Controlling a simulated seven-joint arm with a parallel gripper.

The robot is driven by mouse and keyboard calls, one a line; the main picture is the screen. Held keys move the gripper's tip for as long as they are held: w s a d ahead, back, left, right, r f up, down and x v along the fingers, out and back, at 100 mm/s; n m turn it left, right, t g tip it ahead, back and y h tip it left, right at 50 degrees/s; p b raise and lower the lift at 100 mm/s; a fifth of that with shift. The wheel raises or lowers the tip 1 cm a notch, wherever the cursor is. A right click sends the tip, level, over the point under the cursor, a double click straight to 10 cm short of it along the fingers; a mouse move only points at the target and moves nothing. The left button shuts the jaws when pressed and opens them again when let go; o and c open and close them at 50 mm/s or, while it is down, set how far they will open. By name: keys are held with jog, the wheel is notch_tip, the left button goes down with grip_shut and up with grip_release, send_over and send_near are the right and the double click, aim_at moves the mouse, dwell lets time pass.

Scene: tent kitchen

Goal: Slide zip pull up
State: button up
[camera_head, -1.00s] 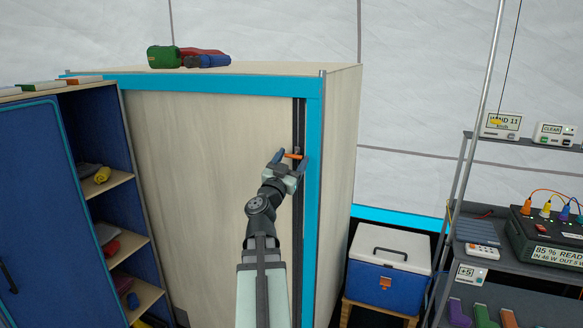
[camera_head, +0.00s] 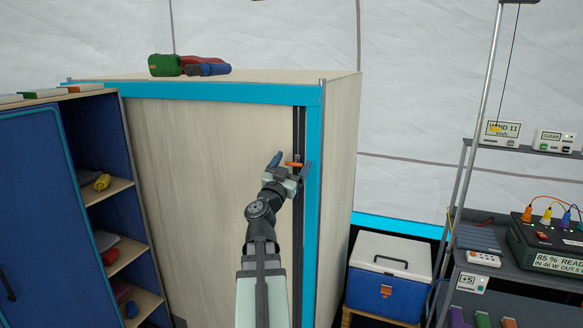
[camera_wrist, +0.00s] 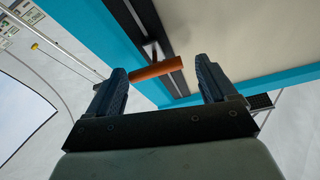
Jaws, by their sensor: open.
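The orange zip pull (camera_head: 292,164) sits on the dark vertical zip track (camera_head: 299,200) at the right of the tall cabinet's pale front, near its upper part. In the wrist view the zip pull (camera_wrist: 156,69) is an orange bar, its left end close to the left finger. My gripper (camera_head: 290,164) is open at the pull in the head view. In the wrist view my gripper (camera_wrist: 163,82) has its two dark fingers on either side, with a gap left between the pull and the right finger. I cannot tell whether the left finger touches it.
The cabinet's blue frame (camera_head: 313,200) runs close to the right of my gripper. Rolled bundles (camera_head: 190,65) lie on the cabinet top. An open shelf unit (camera_head: 40,200) stands left; a blue cool box (camera_head: 388,270) and equipment shelves (camera_head: 500,275) stand right.

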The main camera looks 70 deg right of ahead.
jog(key=shift+r, duration=4.7)
